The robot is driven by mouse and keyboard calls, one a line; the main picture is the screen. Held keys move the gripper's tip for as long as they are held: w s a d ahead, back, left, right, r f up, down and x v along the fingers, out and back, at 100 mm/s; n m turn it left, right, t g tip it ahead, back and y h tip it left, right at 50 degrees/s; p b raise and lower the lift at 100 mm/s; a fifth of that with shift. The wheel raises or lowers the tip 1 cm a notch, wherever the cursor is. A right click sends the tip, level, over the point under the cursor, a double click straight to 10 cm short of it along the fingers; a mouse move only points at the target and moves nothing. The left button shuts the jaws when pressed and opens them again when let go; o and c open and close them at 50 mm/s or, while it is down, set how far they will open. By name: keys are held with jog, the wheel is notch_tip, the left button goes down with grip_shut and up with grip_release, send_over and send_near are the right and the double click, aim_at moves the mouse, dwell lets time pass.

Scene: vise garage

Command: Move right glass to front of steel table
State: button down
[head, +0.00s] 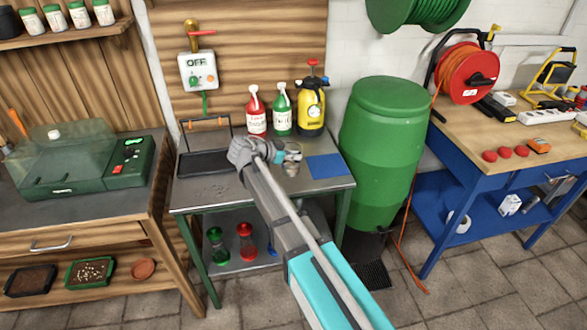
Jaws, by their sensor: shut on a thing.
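The steel table (190,197) stands in the middle of the head view, with a grey top and green legs. A small clear glass (292,166) is on or just above its top, right of the middle and left of a blue mat (326,166). My gripper (284,154) reaches over the table from the front and is shut on this glass. My wrist and the jaws partly cover the glass. I cannot tell whether its base touches the table. No second glass can be made out on the top.
A red spray bottle (257,112), a green one (282,110) and a yellow sprayer (311,106) stand along the table's back. A black tray (204,163) lies at the left. A green barrel (382,145) stands close on the right.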

aim_at(287, 163)
jog(key=shift+w+f, duration=0.15)
dwell(0.3)
jog(key=shift+w+f+b, duration=0.35)
jog(key=shift+f+b, duration=0.15)
jog(key=shift+b, duration=0.05)
jog(key=shift+f+b, duration=1.4)
jog(key=shift+b, duration=0.05)
jog(key=shift+f, duration=0.1)
jog(key=c, duration=0.8)
grip_release()
jog(key=shift+o, duration=0.2)
